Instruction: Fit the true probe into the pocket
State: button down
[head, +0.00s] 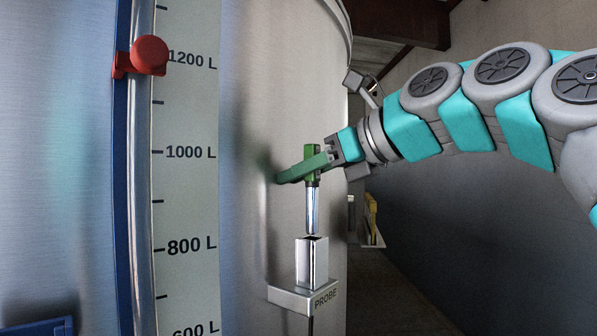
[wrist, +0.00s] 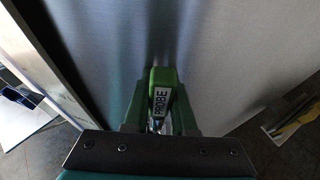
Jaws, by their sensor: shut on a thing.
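The probe has a green handle (head: 312,152) and a shiny metal rod (head: 312,210) pointing straight down. My gripper (head: 308,169) is shut on the green handle and holds the probe upright. In the wrist view the handle (wrist: 162,98) shows a white PROBE label between the green fingers. The pocket (head: 312,262) is a square metal sleeve with a dark opening on top, on a bracket labelled PROBE (head: 304,298) on the tank side. The rod's tip is just above the opening; whether it is apart from the rim or slightly inside is hard to tell.
The steel tank wall (head: 250,120) stands close behind my gripper. A litre scale (head: 190,200) and a red knob (head: 150,55) are at the left. A shelf with a yellow object (head: 371,215) is behind at the right.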

aim_at(306, 221)
jog(key=shift+f+b, duration=0.5)
jog(key=shift+f, duration=3.2)
jog(key=c, duration=0.7)
grip_release()
jog(key=shift+o, duration=0.2)
jog(key=v, duration=0.8)
jog(key=shift+a, duration=0.1)
